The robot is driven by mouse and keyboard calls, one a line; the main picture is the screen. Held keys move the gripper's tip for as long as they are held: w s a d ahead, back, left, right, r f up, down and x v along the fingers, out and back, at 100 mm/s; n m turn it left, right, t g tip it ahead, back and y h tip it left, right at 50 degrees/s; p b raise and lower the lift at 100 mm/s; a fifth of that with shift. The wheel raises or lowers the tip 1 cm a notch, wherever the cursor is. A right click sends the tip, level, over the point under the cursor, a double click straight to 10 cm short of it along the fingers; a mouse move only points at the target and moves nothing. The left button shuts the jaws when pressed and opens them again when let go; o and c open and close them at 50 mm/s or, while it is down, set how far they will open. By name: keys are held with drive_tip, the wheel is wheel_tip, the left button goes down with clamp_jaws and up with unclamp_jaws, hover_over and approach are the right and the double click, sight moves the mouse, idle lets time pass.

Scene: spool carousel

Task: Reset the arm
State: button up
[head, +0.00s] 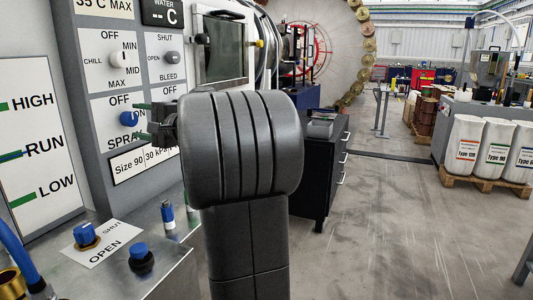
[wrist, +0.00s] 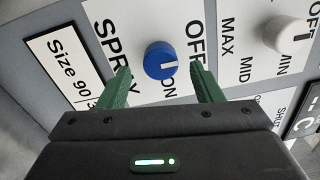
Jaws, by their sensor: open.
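My gripper (head: 141,120) is open in front of the control panel in the head view, with its green fingers pointing at the panel. In the wrist view my gripper (wrist: 161,72) has one finger to each side of the blue SPRAY knob (wrist: 159,58), apart from it. I cannot tell how deep the fingertips reach beside the knob. The blue knob (head: 127,118) also shows in the head view, just left of the fingers. Nothing is held. My dark arm covers the middle of the head view.
The panel carries a CHILL knob (head: 118,60) and a SHUT/BLEED knob (head: 170,57). Below is a metal bench with a blue valve (head: 85,234) and a blue-topped fitting (head: 140,254). A black drawer cabinet (head: 327,165) stands behind my arm. The floor at right (head: 385,230) is clear.

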sight(133, 120)
drive_tip(key=x, duration=0.4)
drive_tip(key=shift+r+m+p, duration=0.2)
drive_tip(key=shift+m+p, duration=0.1)
drive_tip(key=shift+p, duration=0.4)
drive_tip(key=shift+d+r+m+p, duration=0.1)
drive_tip(key=shift+d+m+p, duration=0.05)
drive_tip(key=shift+m+p, duration=0.6)
drive_tip(key=m+p, duration=0.4)
drive_tip(key=p, duration=0.2)
drive_tip(key=m+p, duration=0.4)
drive_tip(key=p, duration=0.1)
drive_tip(key=shift+t, duration=0.3)
drive_tip(key=m+p, duration=0.6)
drive_tip(key=p, duration=0.5)
drive_tip(key=shift+m+h, duration=0.3)
drive_tip(key=shift+m, duration=0.05)
drive_tip(key=shift+m+p, duration=0.6)
drive_tip(key=shift+p, duration=0.55)
drive_tip(key=shift+f, duration=0.2)
drive_tip(key=shift+s+f, duration=0.1)
